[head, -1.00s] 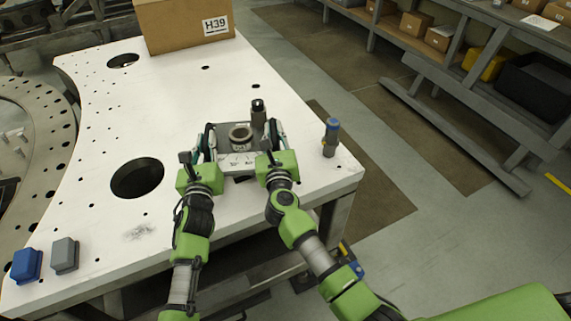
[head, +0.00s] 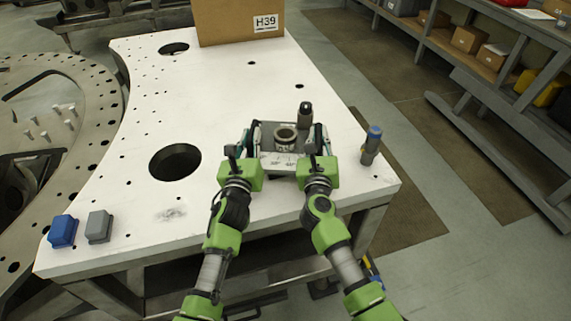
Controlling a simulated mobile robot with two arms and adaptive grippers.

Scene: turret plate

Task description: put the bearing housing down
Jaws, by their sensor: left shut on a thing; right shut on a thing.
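The bearing housing (head: 278,159) is a grey block with a round collar on top and a light, marked front face. It is at the right part of the white plate (head: 215,100), near its front edge. My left gripper (head: 246,143) is shut on its left side and my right gripper (head: 317,143) is shut on its right side. I cannot tell whether its underside touches the plate. The fingers partly hide its sides.
A dark cylinder (head: 305,115) stands just behind the housing. A blue-topped cylinder (head: 372,146) stands to the right. A cardboard box (head: 235,22) sits at the back. A large hole (head: 175,162) lies left. Blue (head: 62,231) and grey (head: 99,226) blocks sit at front left.

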